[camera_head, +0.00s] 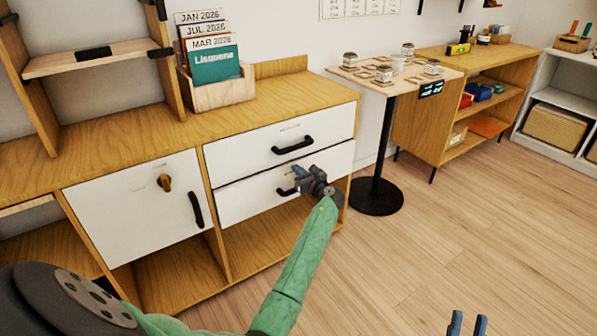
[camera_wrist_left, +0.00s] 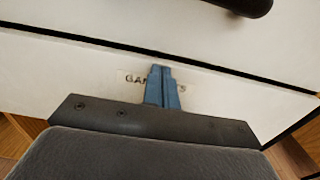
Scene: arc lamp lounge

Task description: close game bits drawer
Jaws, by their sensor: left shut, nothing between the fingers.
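The game bits drawer (camera_head: 245,200) is the lower of two white drawers in the wooden cabinet. Its front looks nearly flush with the cabinet; any small gap is hard to tell. Its black handle (camera_head: 286,191) is partly hidden by my left gripper (camera_head: 297,172). In the left wrist view the blue fingertips (camera_wrist_left: 162,70) are together, empty, and in front of the drawer's partly covered label (camera_wrist_left: 132,78). I cannot tell if they touch the front. My right gripper (camera_head: 468,325) shows only its two blue fingers, spread apart and empty, at the bottom edge.
The upper drawer (camera_head: 240,150) looks shut, with a black handle (camera_head: 292,146). A white cabinet door (camera_head: 125,210) is to the left, and an open shelf space (camera_head: 255,240) lies below the drawers. A round-based pedestal table (camera_head: 376,197) stands right of the cabinet. The floor (camera_head: 440,230) in front is clear.

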